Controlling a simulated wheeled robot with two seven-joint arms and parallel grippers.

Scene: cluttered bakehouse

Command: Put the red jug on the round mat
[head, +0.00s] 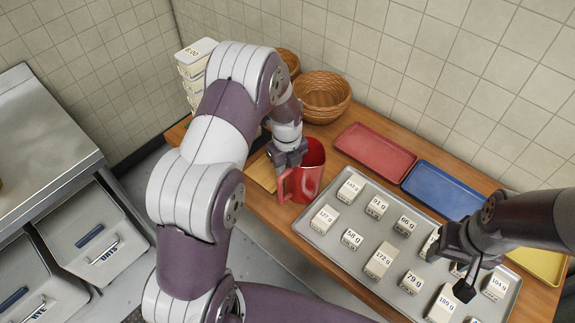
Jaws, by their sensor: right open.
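The red jug (311,170) stands upright at the left part of the wooden table, its handle toward the left. My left gripper (287,166) is at the jug's handle side, close above the handle. Its fingertips are too small and partly covered to tell whether they are closed on it. My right gripper (455,270) is open and empty over the grey tray, among the labelled blocks. I see no round mat; my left arm covers part of the table's left side.
A grey tray (312,244) with several weight-labelled blocks lies right of the jug. Behind are a red tray (375,152), a blue tray (444,190) and wicker baskets (323,97). A wooden board (262,174) lies left of the jug. White tubs (196,58) are stacked at the back left.

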